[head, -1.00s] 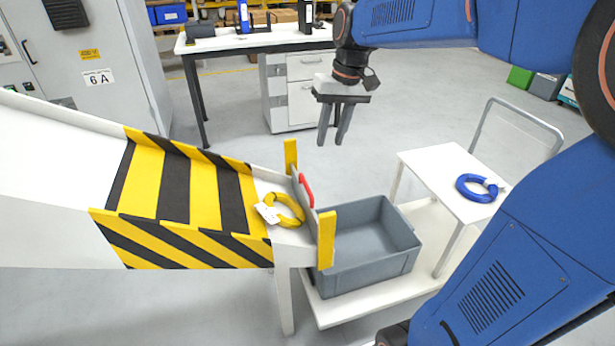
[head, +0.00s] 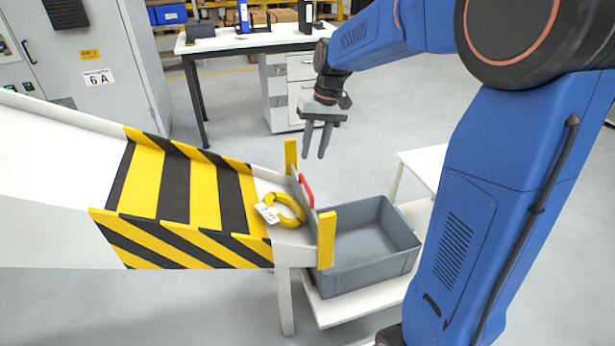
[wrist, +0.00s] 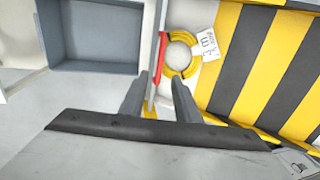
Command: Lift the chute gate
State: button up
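The chute gate (head: 311,208) is a thin upright plate between two yellow posts at the chute's lower end. Its red handle (head: 307,190) sits on its top edge and shows in the wrist view (wrist: 162,46). The gate is down. A yellow cable coil (head: 289,209) with a white tag lies on the chute (head: 60,140) just behind the gate. My gripper (head: 313,156) is open and empty, fingers down, above and beyond the handle in the head view. In the wrist view, the gate line runs up between its fingertips (wrist: 160,78); the handle lies beyond them.
A grey bin (head: 370,245) stands just past the gate on a low white shelf, and looks empty. A white side table (head: 425,165) is partly hidden by my arm. A workbench (head: 250,42) stands behind, with clear floor before it.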

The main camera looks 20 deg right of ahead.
aim_at(306, 182)
jog(key=f, duration=0.3)
jog(key=a+f, duration=0.1)
jog(key=f, duration=0.2)
jog(key=a+f, duration=0.1)
jog(key=f, duration=0.2)
jog(key=shift+f, duration=0.3)
grip_shut()
